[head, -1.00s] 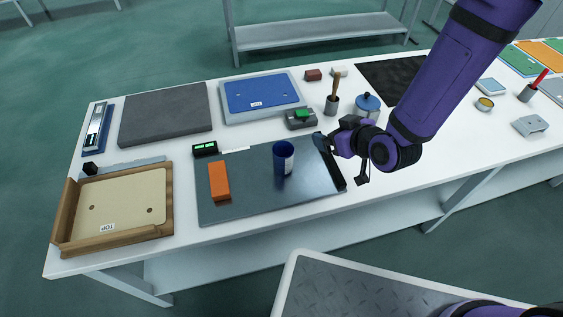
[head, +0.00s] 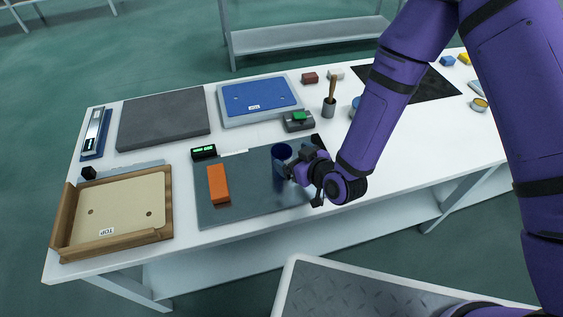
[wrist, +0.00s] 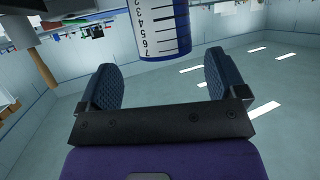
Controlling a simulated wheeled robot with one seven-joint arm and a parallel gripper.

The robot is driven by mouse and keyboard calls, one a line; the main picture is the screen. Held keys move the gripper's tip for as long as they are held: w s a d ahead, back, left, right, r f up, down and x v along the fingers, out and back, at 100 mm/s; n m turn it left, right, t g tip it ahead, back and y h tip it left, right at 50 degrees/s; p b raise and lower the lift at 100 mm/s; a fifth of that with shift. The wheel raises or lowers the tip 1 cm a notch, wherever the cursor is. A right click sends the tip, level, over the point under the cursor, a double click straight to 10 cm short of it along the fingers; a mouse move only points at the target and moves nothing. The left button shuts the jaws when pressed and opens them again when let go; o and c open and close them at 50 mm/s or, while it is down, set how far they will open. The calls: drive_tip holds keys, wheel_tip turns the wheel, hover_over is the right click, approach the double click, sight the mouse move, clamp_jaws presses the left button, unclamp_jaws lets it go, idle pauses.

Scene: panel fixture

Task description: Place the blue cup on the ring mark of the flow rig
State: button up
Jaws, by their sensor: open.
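The blue cup (head: 281,154) stands upright on the dark grey plate (head: 252,196) in the head view. My gripper (head: 291,170) is right beside the cup and covers part of its lower right side. In the wrist view the cup (wrist: 163,30) has a white scale with numbers. It shows at the top, beyond and between the two fingertips of my open gripper (wrist: 160,80). No contact between fingers and cup can be made out. No ring mark can be made out in either view.
An orange block (head: 218,185) lies on the plate left of the cup. A small black display (head: 204,152) and a grey box with a green button (head: 298,120) stand behind. A wooden-edged tray (head: 115,213) is at left. A pot with a wooden handle (head: 329,106) stands behind right.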

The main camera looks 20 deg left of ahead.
sight(276, 150)
drive_tip(key=shift+s+x, duration=0.1)
drive_tip(key=shift+x, duration=1.25)
drive_tip(key=shift+s+x, duration=0.15)
drive_tip(key=shift+x, duration=1.2)
drive_tip(key=shift+a+f, duration=0.1)
drive_tip(key=shift+f, duration=0.05)
drive_tip(key=c, duration=1.1)
drive_tip(key=shift+o, duration=0.2)
